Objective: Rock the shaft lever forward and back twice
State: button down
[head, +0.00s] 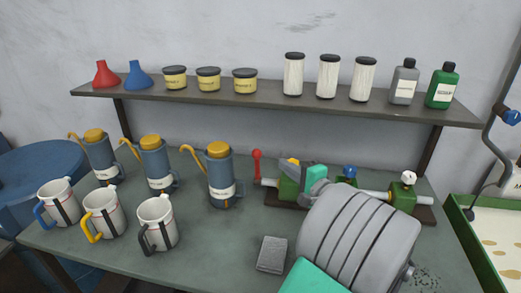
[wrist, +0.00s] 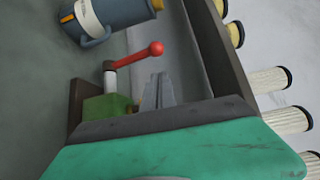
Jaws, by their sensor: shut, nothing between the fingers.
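A shaft assembly stands on the bench at the right, with a pale shaft (head: 375,194) running through green blocks (head: 403,198). A lever with a red knob (head: 257,154) stands upright at its left end. In the wrist view the red knob and its red rod (wrist: 132,56) reach from a pale collar above a green block (wrist: 105,107). My gripper (head: 289,168) is to the right of the red lever in the head view, over the assembly, and hides part of it. In the wrist view my gripper's grey fingers (wrist: 160,77) are together, empty, beside the red knob and seemingly apart from it.
A blue knob (head: 349,171) and a white knob (head: 408,177) top the assembly further right. A blue oil can (head: 220,178) stands left of the lever, with more cans and several mugs beyond. A shelf (head: 270,104) with jars and bottles runs above. A grey block (head: 271,254) lies in front.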

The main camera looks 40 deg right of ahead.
jog(key=p, duration=0.2)
send_over(257, 168)
jog(key=s+d, duration=0.2)
jog(key=d, duration=0.1)
jog(key=shift+w+a+f, duration=0.1)
jog(key=shift+w+f, duration=0.1)
jog(key=shift+f, duration=0.05)
jog(key=shift+f+b, duration=0.15)
jog(key=shift+b, duration=0.3)
